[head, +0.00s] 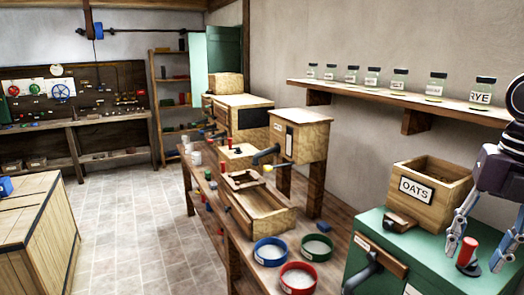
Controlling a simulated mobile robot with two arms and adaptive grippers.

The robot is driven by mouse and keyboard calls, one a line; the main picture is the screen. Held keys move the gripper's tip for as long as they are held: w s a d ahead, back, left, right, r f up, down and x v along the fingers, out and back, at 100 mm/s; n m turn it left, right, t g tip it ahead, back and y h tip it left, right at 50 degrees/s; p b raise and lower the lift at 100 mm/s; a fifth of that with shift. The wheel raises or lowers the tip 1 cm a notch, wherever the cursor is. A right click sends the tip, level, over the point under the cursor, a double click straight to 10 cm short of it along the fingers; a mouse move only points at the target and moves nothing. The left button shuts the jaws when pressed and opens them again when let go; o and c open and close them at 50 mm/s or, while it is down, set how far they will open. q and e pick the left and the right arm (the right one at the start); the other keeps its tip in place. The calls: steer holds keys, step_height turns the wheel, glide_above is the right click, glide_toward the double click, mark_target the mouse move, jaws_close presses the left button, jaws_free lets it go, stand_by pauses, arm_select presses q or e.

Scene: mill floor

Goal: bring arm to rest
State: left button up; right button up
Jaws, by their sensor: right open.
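My right gripper (475,256) hangs at the right edge of the head view, fingers pointing down over the green cabinet (395,240). Its fingers are spread apart and hold nothing. A red-handled piece with a dark base (468,252) stands on the cabinet top and appears between the fingertips in the picture. I cannot tell whether the fingers touch it. The upper part of my right arm is cut off by the frame edge. My left gripper is not in view.
A wooden box labelled OATS (450,185) sits on the cabinet, left of my gripper. A shelf (390,95) of glass jars runs along the wall above. A workbench (335,235) holds coloured round sieves and a wooden tray. Tiled floor (125,220) lies open at left.

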steer(key=w+a+f+m+t+y, duration=0.4)
steer(key=w+a+f+t+y, duration=0.2)
steer(key=w+f+t+y, duration=0.45)
steer(key=s+d+f+m+t+h, duration=0.1)
steer(key=d+f+m+t+h, duration=0.35)
steer(key=f+m+h, duration=0.75)
steer(key=s+a+f+m+g+h, duration=0.15)
steer(key=s+f+m+g, duration=0.35)
steer(key=s+f+m, duration=0.55)
steer(key=s+a+f+m+g+y, duration=0.1)
steer(key=s+a+f+g, duration=0.25)
steer(key=s+a, duration=0.35)
steer(key=s+a+f+g+y, duration=0.25)
steer(key=s+a+f, duration=0.3)
steer(key=s, duration=0.35)
step_height(320, 180, down, 28)
steer(key=s+r+g+b, duration=0.1)
steer(key=s+g+b, duration=0.1)
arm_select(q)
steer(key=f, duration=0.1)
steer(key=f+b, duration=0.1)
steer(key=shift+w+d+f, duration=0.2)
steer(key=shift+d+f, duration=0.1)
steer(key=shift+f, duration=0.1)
arm_select(e)
steer(key=s+d+f+g+h, duration=0.1)
steer(key=s+d+f, duration=0.2)
steer(key=s+f, duration=1.3)
steer(key=shift+s+f, duration=0.4)
steer(key=shift+f, duration=0.45)
